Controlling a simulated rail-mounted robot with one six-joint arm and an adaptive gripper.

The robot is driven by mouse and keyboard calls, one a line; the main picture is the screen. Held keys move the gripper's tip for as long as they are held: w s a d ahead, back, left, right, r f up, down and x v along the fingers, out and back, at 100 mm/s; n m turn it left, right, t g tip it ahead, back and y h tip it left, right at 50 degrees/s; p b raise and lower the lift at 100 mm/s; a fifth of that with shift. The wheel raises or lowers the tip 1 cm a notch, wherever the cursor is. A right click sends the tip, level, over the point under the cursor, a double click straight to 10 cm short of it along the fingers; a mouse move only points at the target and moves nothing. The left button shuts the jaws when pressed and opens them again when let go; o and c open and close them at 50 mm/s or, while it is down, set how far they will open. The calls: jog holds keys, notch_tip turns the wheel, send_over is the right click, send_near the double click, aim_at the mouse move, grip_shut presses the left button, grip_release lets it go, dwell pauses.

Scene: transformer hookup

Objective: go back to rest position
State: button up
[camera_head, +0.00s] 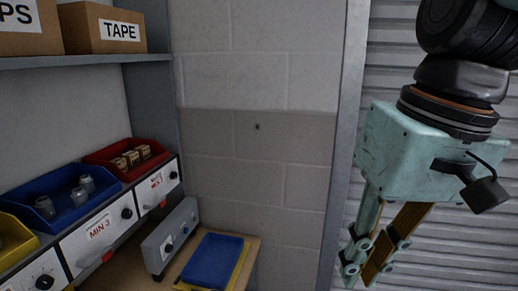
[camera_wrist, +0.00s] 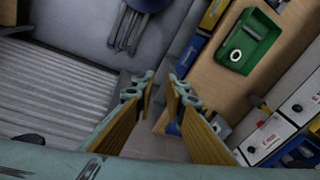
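My gripper (camera_head: 372,272) hangs at the right of the head view, pointing down, in front of a ribbed grey shutter. It is pale green with yellow-lined fingers. In the wrist view my gripper (camera_wrist: 160,92) shows its two fingers apart with an empty gap between them. Nothing is held, and the fingers touch nothing that I can see.
The wrist view shows a green tray (camera_wrist: 250,40) and a blue stool (camera_wrist: 150,5).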

jog(key=s+d+f+m+t+h, duration=0.1)
jog(key=s+d+f+t, duration=0.1)
jog(key=s+d, duration=0.4)
jog(key=shift+h, duration=0.3)
jog(key=shift+s, duration=0.1)
dwell(1.2)
